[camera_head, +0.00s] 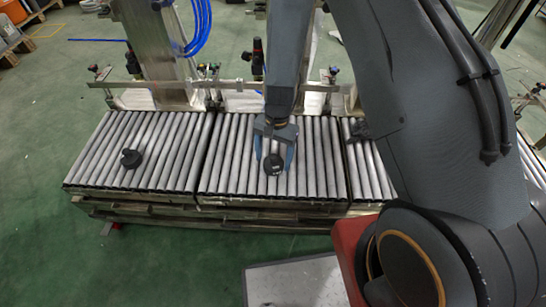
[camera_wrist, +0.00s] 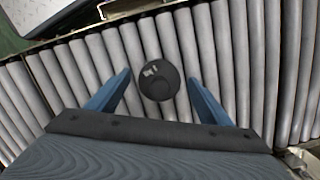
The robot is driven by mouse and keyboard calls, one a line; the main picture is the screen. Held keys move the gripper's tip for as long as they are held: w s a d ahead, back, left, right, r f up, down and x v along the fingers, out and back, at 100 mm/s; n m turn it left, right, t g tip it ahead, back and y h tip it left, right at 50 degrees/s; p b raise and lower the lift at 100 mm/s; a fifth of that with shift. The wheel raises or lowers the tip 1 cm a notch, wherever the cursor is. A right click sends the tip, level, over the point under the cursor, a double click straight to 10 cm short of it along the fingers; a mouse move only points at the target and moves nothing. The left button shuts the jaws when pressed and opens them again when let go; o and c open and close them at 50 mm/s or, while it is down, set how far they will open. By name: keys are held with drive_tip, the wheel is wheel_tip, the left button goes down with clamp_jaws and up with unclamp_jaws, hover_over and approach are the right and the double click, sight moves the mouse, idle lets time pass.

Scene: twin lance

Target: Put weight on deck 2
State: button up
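A round black weight (camera_head: 274,166) is on the rollers of the middle deck (camera_head: 229,150). My gripper (camera_head: 274,155) is over that deck, pointing down, with its blue fingers on either side of the weight. In the wrist view the same weight (camera_wrist: 158,80) shows between the two fingers, with a visible gap on each side, so my gripper (camera_wrist: 158,77) looks open. A second black weight (camera_head: 131,158) sits on the left deck (camera_head: 95,160). The right deck (camera_head: 365,180) is partly hidden by my arm.
Metal posts (camera_head: 150,50) and a horizontal rail stand behind the decks, with blue hoses (camera_head: 199,25) and fittings. A dark object (camera_head: 360,130) shows at the back of the right deck, partly hidden by my arm. Green floor (camera_head: 150,265) lies open in front.

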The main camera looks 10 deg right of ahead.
drive_tip(key=shift+r, duration=0.1)
drive_tip(key=s+r+n+p, duration=0.1)
drive_tip(key=s+r+n, duration=0.15)
drive_tip(key=r, duration=1.15)
drive_tip(key=s+r+n+p, duration=0.1)
drive_tip(key=s+r+n, duration=0.15)
drive_tip(key=r, duration=1.05)
drive_tip(key=s+d+r+n, duration=0.1)
drive_tip(key=s+r+n, duration=0.1)
drive_tip(key=s+r, duration=0.3)
drive_tip(key=s+d+r+n+t, duration=0.1)
drive_tip(key=s+r, duration=0.3)
drive_tip(key=s, duration=0.5)
drive_tip(key=shift+d+r+n+t, duration=0.3)
drive_tip(key=shift+d+r+n, duration=0.1)
drive_tip(key=shift+n, duration=0.1)
drive_tip(key=d+r+m+h+p, duration=0.1)
drive_tip(key=d+r+m+p, duration=0.1)
drive_tip(key=d+r+p, duration=0.6)
drive_tip(key=p, duration=0.7)
drive_tip(key=shift+d, duration=0.15)
